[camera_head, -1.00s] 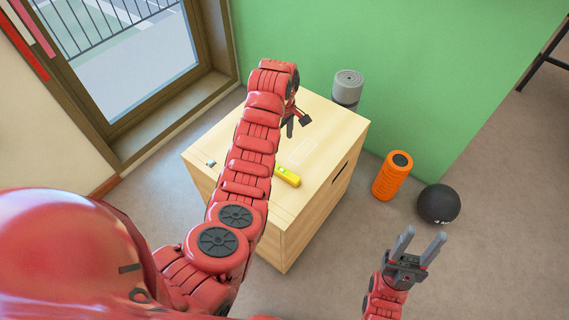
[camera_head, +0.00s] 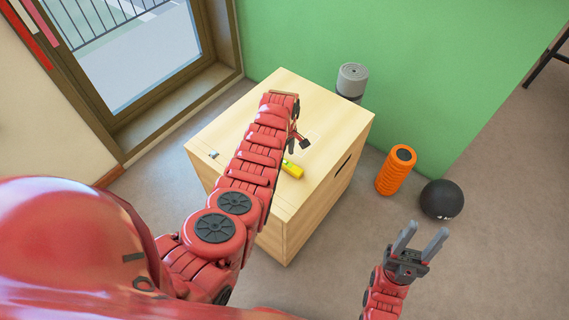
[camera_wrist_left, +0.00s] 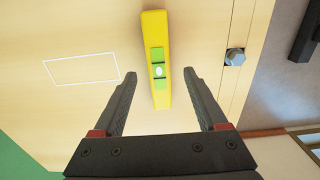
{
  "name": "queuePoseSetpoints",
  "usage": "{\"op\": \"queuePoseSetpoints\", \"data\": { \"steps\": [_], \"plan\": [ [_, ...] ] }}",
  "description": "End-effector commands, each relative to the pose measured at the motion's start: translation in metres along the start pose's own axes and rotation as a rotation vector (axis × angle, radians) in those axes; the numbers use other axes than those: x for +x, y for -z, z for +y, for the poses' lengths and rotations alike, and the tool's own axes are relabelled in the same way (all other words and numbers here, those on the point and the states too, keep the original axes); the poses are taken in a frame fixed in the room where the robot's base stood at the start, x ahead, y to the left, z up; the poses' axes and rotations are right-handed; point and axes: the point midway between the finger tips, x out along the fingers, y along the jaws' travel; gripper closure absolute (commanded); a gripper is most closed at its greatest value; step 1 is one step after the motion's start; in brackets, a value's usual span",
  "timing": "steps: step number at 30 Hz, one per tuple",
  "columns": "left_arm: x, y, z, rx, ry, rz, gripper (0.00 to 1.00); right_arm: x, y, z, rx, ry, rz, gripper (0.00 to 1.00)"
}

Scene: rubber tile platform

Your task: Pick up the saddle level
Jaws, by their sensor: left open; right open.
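The saddle level is a yellow bar with a green vial window. It lies on the top of a wooden box (camera_head: 318,118), and in the head view the yellow level (camera_head: 292,169) is partly hidden by my left arm. In the left wrist view the level (camera_wrist_left: 155,40) lies ahead, its near end between the spread fingers. My left gripper (camera_head: 298,144) is open and empty above the box top; its fingers also show in the left wrist view (camera_wrist_left: 158,98), apart from the level. My right gripper (camera_head: 420,238) is open and empty, off to the right over the floor.
A hex bolt head (camera_wrist_left: 235,57) sits on the box top near an edge. A white outlined rectangle (camera_wrist_left: 82,70) marks the top. An orange roller (camera_head: 396,170), a black ball (camera_head: 441,199) and a grey roll (camera_head: 351,80) stand beside the box near the green wall.

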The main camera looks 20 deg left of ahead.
Motion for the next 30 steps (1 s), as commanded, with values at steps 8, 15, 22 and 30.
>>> {"op": "queuePoseSetpoints", "data": {
  "steps": [8,15,22,30],
  "plan": [
    [0.029,0.001,0.001,0.000,-0.001,-0.001,0.25,-0.013,-0.002,-0.001,0.000,0.000,0.000,0.50],
    [0.032,0.002,0.001,0.001,-0.002,0.001,0.25,-0.014,-0.002,-0.001,0.000,0.000,0.000,0.50],
    [0.031,0.002,0.001,0.001,-0.003,0.001,0.45,-0.014,-0.002,-0.001,0.000,0.000,0.000,0.50],
    [0.031,0.002,0.001,0.001,-0.003,0.001,0.93,-0.014,-0.002,-0.001,0.000,0.000,0.000,0.50]
  ]
}}
